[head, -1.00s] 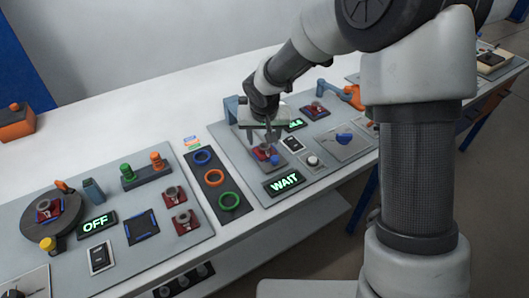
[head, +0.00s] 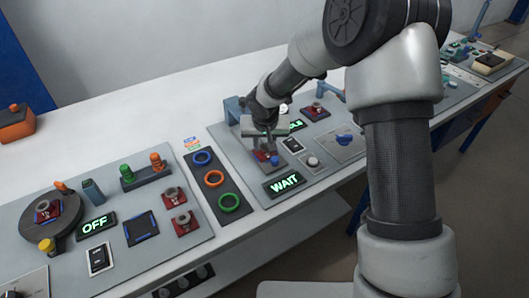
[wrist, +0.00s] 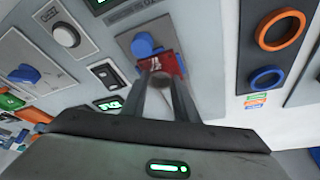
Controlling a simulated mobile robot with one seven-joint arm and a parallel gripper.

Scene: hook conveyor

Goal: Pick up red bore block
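A red bore block (head: 262,157) with a grey round boss sits on a grey plate on the right-hand panel, beside a blue knob (head: 275,160). My gripper (head: 264,147) points down over this block. In the wrist view my gripper (wrist: 161,77) has its two fingers close together on either side of the grey boss, apparently shut on it. The red body of the block (wrist: 172,64) shows beyond the fingers, next to the blue knob (wrist: 146,45). The fingers hide part of the block.
Other red blocks stand on the left panel (head: 181,222), on the dark turntable (head: 47,211) and farther right (head: 313,112). A WAIT display (head: 284,183) lies in front of the gripper. A strip with coloured rings (head: 216,184) is to its left.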

